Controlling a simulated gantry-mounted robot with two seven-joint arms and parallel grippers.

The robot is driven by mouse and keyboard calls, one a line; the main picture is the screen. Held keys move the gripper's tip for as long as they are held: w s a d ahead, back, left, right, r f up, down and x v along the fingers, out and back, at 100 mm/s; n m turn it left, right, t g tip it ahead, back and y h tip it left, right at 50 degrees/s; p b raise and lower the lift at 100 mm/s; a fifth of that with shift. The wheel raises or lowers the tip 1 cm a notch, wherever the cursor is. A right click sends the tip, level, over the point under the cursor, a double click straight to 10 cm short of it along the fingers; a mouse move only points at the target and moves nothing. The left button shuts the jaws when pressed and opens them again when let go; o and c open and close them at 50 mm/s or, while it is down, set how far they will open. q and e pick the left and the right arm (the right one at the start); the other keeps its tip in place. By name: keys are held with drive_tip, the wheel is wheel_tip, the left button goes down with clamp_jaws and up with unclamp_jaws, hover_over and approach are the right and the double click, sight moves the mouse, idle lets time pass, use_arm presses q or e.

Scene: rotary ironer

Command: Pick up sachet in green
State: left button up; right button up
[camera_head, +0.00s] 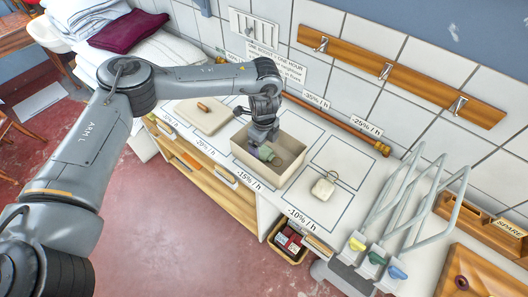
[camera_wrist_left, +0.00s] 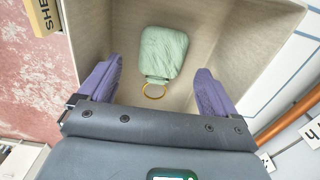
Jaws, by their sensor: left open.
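The green sachet (camera_wrist_left: 163,52) lies on the floor of a beige open box, with a gold ring (camera_wrist_left: 154,91) at its near end. In the head view a bit of the sachet (camera_head: 267,153) shows below my left gripper (camera_head: 258,147). In the left wrist view my left gripper (camera_wrist_left: 152,88) is open, its two purple fingers apart on either side of the ring end. The fingers are over or in the box; how deep they reach I cannot tell. Nothing is between them that they touch. My right gripper is not in view.
The box (camera_head: 242,158) stands on a white counter marked with outlined areas. A cream pouch with a ring (camera_head: 323,188) lies to its right. A flat beige board (camera_head: 203,116) lies to its left. A rack with grey loops (camera_head: 401,215) stands at the right.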

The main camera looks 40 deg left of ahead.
sight(264, 151)
use_arm(q)
drive_tip(key=shift+a+f, duration=0.1)
drive_tip(key=shift+f, duration=1.5)
drive_tip(key=c, duration=1.1)
wheel_tip(264, 151, up, 10)
drive_tip(key=shift+r, duration=0.1)
